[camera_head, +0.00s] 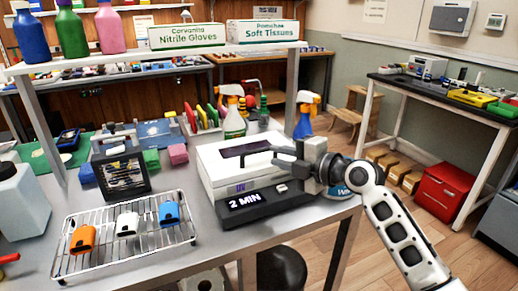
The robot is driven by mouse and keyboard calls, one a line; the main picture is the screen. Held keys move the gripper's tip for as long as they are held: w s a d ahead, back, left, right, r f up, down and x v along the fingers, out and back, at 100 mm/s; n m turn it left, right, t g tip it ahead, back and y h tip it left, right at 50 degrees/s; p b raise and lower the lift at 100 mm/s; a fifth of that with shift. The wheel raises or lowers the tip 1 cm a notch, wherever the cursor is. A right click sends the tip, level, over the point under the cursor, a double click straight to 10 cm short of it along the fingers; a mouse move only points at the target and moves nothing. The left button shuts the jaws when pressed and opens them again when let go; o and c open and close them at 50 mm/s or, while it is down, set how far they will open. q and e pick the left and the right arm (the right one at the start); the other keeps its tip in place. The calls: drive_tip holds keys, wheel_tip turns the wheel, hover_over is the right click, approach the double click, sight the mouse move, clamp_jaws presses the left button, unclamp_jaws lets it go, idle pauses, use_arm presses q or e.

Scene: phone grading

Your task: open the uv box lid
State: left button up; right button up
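The UV box (222,178) is a white box with a dark window in its lid (243,148) and a black front panel that reads "2 MIN". It stands on the grey table, and its lid looks shut. My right gripper (274,156) reaches in from the right over the right side of the lid. Its two dark fingers point left and look apart, with nothing seen between them. I cannot tell whether they touch the lid. The gripper hides part of the box's right side. My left gripper is not in view.
A wire rack (120,258) with an orange, a white and a blue item stands at the front left. A black-framed holder (122,175) stands left of the box. Spray bottles (233,120) stand behind it, and a shelf (170,55) with bottles and cartons runs above.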

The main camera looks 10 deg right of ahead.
sight(261, 151)
drive_tip(key=x, duration=0.7)
drive_tip(key=shift+a, duration=0.1)
clamp_jaws()
